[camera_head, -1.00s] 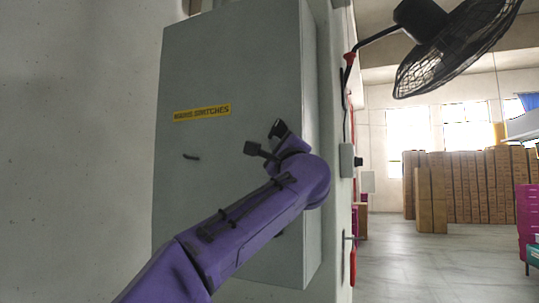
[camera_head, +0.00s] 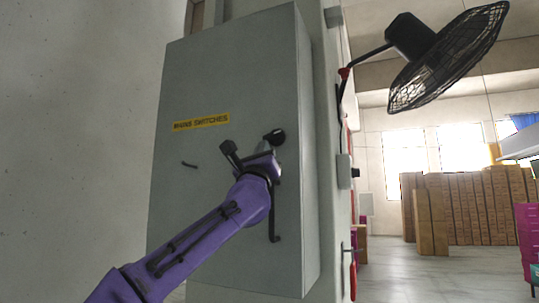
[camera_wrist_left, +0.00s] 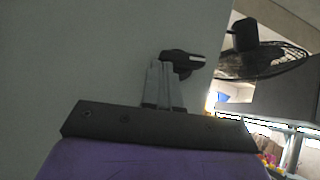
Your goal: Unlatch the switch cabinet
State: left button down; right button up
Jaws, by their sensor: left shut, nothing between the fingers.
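The grey switch cabinet (camera_head: 200,75) hangs on the wall, its door closed, with a yellow label (camera_head: 201,122) reading as switches. A black latch knob (camera_head: 276,136) sits near the door's right edge; it also shows in the left wrist view (camera_wrist_left: 182,55). Below it is a dark vertical handle (camera_head: 275,222), its top partly hidden by my wrist. My left gripper (camera_head: 268,150) is shut and empty, just below the knob. In the left wrist view the closed fingertips (camera_wrist_left: 162,68) overlap the knob's lower left; I cannot tell whether they touch. My right gripper is out of view.
A small dark mark or fitting (camera_head: 189,165) is on the door's left. A black fan (camera_head: 447,55) juts out at the upper right. A grey box (camera_head: 345,170) is on the pillar beside the cabinet. Stacked brown boxes (camera_head: 465,207) stand far behind, with open floor before them.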

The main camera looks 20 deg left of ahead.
pick_arm(q)
jog(key=w+d+f+b+v, duration=0.1)
jog(key=w+f+b+v, duration=0.1)
jog(key=b+v, duration=1)
jog(key=shift+s+f+b, duration=0.2)
jog(key=shift+s+b, duration=0.1)
jog(key=shift+d, duration=0.1)
